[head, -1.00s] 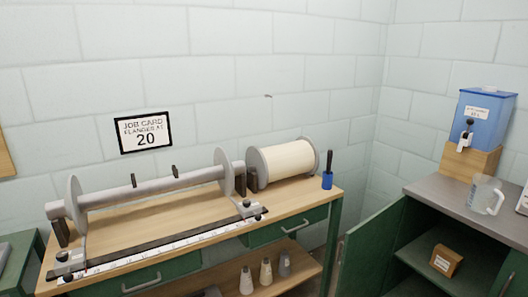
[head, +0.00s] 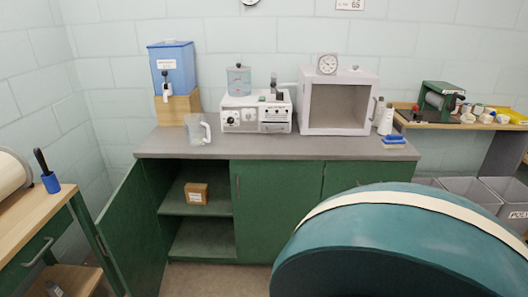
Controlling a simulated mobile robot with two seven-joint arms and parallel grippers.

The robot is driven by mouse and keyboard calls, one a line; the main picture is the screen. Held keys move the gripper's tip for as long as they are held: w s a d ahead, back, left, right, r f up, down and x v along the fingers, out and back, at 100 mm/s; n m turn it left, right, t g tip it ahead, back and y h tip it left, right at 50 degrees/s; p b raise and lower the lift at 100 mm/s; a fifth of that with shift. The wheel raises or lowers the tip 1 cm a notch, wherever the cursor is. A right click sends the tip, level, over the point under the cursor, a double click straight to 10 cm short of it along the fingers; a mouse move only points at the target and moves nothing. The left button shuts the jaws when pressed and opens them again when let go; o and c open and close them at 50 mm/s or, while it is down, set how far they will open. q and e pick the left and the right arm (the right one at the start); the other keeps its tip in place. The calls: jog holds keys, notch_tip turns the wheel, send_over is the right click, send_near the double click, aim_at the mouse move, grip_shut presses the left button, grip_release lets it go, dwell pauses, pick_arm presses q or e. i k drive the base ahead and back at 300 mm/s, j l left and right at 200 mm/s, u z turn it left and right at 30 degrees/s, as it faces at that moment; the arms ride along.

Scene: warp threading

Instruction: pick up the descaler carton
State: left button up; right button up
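A small brown carton (head: 196,193), which may be the descaler carton, sits on the upper shelf (head: 175,208) inside the open green cabinet (head: 240,178). Its front carries small marking that I cannot read. The open door (head: 132,232) stands out to the left of the opening, and the carton is in plain sight. Neither of my grippers is in view.
A grey counter (head: 290,150) above holds a clear jug (head: 198,130), a blue dispenser (head: 175,68), a white machine (head: 256,112) and an open-fronted box (head: 338,105). A workbench (head: 35,222) stands at left. A large teal curved shape hides the lower right; I cannot tell what it is.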

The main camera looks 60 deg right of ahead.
aim_at(196, 194)
jog(key=z, duration=2.05)
